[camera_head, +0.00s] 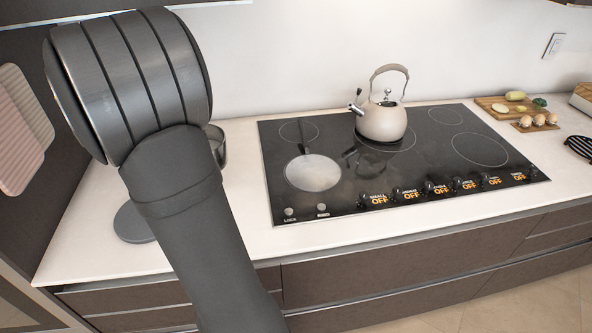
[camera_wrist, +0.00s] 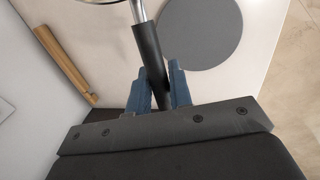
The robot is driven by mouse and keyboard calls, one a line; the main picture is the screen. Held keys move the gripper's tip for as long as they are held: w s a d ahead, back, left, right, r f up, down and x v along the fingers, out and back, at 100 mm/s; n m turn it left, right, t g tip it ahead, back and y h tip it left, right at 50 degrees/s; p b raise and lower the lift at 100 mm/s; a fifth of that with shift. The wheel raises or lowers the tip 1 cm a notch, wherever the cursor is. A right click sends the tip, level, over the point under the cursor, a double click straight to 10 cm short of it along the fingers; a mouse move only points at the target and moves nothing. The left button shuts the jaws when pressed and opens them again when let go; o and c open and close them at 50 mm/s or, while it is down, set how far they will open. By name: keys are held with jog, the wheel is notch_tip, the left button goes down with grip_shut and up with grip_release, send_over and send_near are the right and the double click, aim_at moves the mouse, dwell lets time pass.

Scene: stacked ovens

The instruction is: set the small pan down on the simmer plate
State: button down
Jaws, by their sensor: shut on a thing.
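The small pan shows in the head view as a dark, shiny rim and side (camera_head: 218,146), partly hidden behind my arm, left of the cooktop. In the wrist view my gripper's blue fingers (camera_wrist: 157,76) are shut on the pan's black handle (camera_wrist: 149,50). A metal neck leads from the handle to the pan's rim, cut off at the top edge. The fingers are hidden in the head view. A pale round disc (camera_head: 313,173), which looks like the simmer plate, lies on the cooktop's front-left zone. It is bare, and the pan is apart from it, to its left.
A beige kettle (camera_head: 382,122) stands on the black cooktop (camera_head: 430,160), behind and right of the pale disc. A grey round mat (camera_head: 132,224) lies on the counter at left; it also shows in the wrist view (camera_wrist: 205,30). Boards with food (camera_head: 505,108) are at right.

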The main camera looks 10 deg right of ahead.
jog(key=shift+n, duration=0.8)
jog(key=d, duration=0.8)
jog(key=w+d, duration=0.1)
jog(key=d, duration=0.4)
jog(key=shift+w+r, duration=0.1)
jog(key=s+d+n, duration=0.2)
jog(key=s+d, duration=0.3)
jog(key=d, duration=0.5)
jog(key=s+d+n+y, duration=0.15)
jog(key=s+d, duration=0.25)
jog(key=d, duration=0.6)
jog(key=s+d+n, duration=0.3)
jog(key=s+d, duration=0.2)
jog(key=d, duration=0.5)
jog(key=shift+g, duration=0.3)
jog(key=shift+w+a+f, duration=1.3)
jog(key=shift+a+f, duration=0.05)
jog(key=shift+f, duration=0.6)
jog(key=shift+w+a+f, duration=1.35)
jog(key=shift+f, duration=0.55)
jog(key=shift+w+a+f, duration=1.3)
jog(key=shift+a+f, duration=0.05)
jog(key=shift+f, duration=0.6)
